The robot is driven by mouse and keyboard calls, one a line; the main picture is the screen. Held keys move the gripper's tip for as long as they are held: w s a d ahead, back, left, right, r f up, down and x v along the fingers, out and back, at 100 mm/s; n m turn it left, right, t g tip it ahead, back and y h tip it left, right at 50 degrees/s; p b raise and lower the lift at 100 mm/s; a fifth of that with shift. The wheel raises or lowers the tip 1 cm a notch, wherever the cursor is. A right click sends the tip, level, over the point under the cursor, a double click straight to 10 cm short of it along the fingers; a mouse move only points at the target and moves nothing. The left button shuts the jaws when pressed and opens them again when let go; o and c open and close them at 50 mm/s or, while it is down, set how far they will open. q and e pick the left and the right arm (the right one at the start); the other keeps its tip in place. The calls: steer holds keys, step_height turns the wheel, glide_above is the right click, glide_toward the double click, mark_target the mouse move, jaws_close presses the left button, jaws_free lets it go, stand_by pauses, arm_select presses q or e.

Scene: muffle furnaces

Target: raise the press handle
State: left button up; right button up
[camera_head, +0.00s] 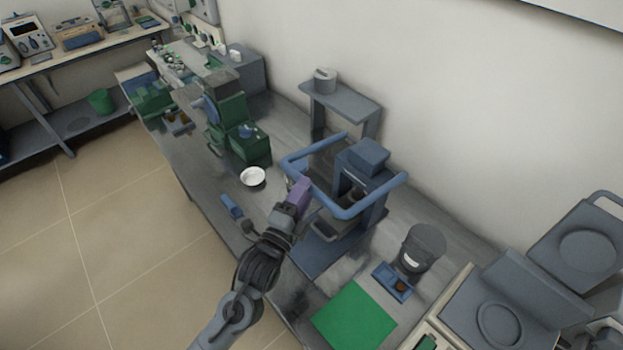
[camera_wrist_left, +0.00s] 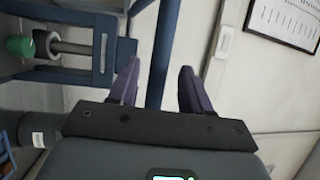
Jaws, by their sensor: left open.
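The blue press (camera_head: 366,156) stands on the bench near the wall. Its handle (camera_head: 345,211) is a U-shaped blue bar that reaches around the front of the press, roughly level in the head view. My left gripper (camera_head: 303,188), with purple fingers, is at the front stretch of this bar. In the left wrist view the fingers (camera_wrist_left: 160,70) are apart, and a blue bar (camera_wrist_left: 165,40) runs between them with gaps on both sides. How deep the bar sits between the fingers is hard to tell. My right gripper is in neither view.
A white dish (camera_head: 253,176) and a green machine (camera_head: 228,105) stand left of the press. A grey shelf stand (camera_head: 343,97) is behind it. A dark canister (camera_head: 422,248), a small blue tray (camera_head: 391,283) and a green mat (camera_head: 354,318) are to the right.

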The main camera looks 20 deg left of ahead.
arm_select(q)
steer(key=shift+w+d+r, duration=0.1)
steer(key=shift+w+r, duration=0.05)
steer(key=shift+w, duration=1)
steer(key=shift+w+d+r, duration=0.1)
steer(key=shift+w+r, duration=0.05)
steer(key=shift+w, duration=0.95)
jaws_close()
